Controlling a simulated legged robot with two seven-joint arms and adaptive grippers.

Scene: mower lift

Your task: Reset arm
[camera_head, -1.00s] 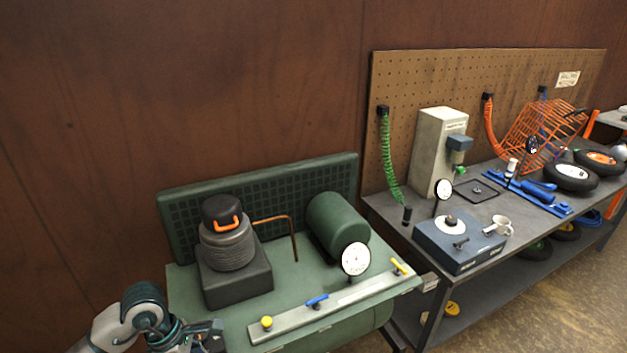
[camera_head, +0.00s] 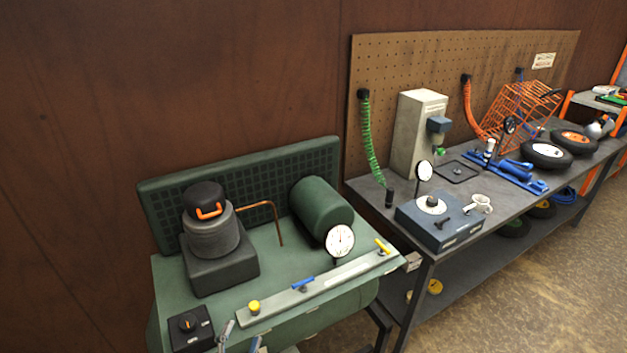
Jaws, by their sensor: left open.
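My left gripper (camera_head: 241,338) shows only at the bottom edge, as two thin grey-blue finger parts with a gap between them. It is open, and nothing shows between the fingers. It is in front of the green compressor bench (camera_head: 170,275), just right of a black box with an orange knob (camera_head: 191,328). The rest of my left arm is below the frame. My right gripper is not in view.
The bench carries a black motor with orange handle (camera_head: 210,235), a green tank (camera_head: 321,208), a gauge (camera_head: 340,241) and a valve rail (camera_head: 315,287). A grey workbench (camera_head: 340,330) with a blue box (camera_head: 437,222) stands right. Floor at lower right is clear.

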